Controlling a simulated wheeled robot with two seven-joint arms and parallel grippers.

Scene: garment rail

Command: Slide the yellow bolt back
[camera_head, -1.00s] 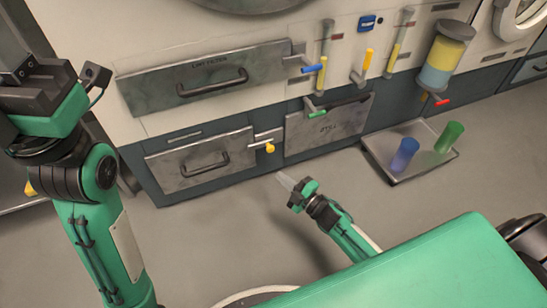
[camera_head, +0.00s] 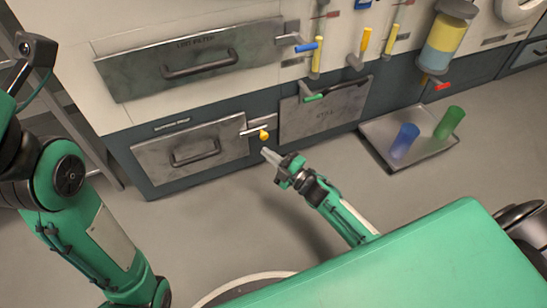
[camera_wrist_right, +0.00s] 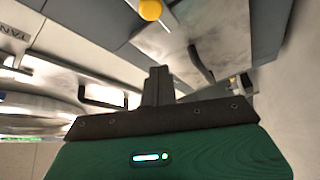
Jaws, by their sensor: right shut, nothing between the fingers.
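The yellow bolt knob (camera_head: 264,135) sticks out at the right end of the lower-left drawer (camera_head: 190,149), on a small metal bolt plate (camera_head: 257,125). It also shows at the top edge of the right wrist view (camera_wrist_right: 150,10). My right gripper (camera_head: 267,154) is shut and empty, its fingertips just below the knob in the head view. In the wrist view the closed fingers (camera_wrist_right: 158,72) point toward the knob, with a gap between them in the picture. My left arm is at the left, but its gripper is not visible.
A handled panel (camera_head: 320,112) with a green lever (camera_head: 314,98) is right of the bolt. An upper drawer (camera_head: 190,60) has a blue lever (camera_head: 306,47). A floor tray (camera_head: 388,159) holds a blue cup (camera_head: 404,141) and a green cup (camera_head: 449,122). Floor before the drawers is clear.

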